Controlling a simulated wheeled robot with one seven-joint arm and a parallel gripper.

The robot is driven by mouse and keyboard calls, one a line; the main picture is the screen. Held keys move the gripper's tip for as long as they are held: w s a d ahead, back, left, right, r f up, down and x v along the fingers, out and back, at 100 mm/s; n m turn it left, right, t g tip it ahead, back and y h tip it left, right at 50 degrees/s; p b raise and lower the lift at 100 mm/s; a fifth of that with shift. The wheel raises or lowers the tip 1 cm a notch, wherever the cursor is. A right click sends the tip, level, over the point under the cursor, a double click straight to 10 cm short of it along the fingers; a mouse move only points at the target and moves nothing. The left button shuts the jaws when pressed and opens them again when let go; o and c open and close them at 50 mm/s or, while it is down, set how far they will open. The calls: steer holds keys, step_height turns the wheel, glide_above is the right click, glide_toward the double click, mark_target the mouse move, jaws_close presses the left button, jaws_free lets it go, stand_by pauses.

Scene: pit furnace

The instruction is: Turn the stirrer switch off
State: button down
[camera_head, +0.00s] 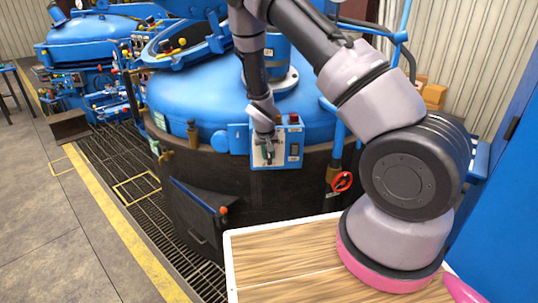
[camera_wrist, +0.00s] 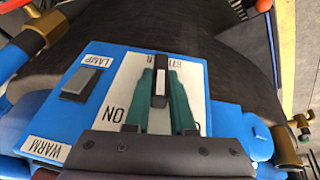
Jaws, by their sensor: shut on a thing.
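The stirrer switch is a black lever (camera_wrist: 160,88) on a white plate (camera_wrist: 135,72) of a blue control panel (camera_wrist: 85,115). In the wrist view, my gripper (camera_wrist: 161,80) has its two green fingers on either side of the lever, closed on it. "ON" is printed at the lower left of the plate; another marking at the lower right is mostly hidden by a finger. The lever stands roughly straight in this view; I cannot tell which setting it is at. In the head view, my gripper (camera_head: 267,150) is at the panel's front and covers the lever.
A dark rocker switch (camera_wrist: 83,83) marked LAMP sits beside the plate, and a WARM label (camera_wrist: 45,149) is at the panel's corner. The panel hangs on a blue-lidded furnace (camera_head: 195,95). A red valve handle (camera_head: 342,181) is to its right. A wooden-topped surface (camera_head: 285,262) lies in front.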

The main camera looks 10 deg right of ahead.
steer(key=h, duration=0.1)
steer(key=n+h, duration=0.1)
steer(key=h, duration=0.1)
steer(key=shift+a+f+h, duration=0.15)
steer(key=shift+a+h, duration=0.15)
steer(key=shift+a, duration=0.05)
steer(key=shift+a+f+n+h, duration=0.1)
steer(key=shift+n+h, duration=0.2)
steer(key=shift+h, duration=1.4)
steer(key=c, duration=0.8)
jaws_free()
steer(key=shift+o, duration=0.2)
steer(key=v, duration=1)
steer(key=shift+a+r, duration=0.2)
steer(key=shift+a, duration=0.2)
steer(key=shift+w, duration=0.1)
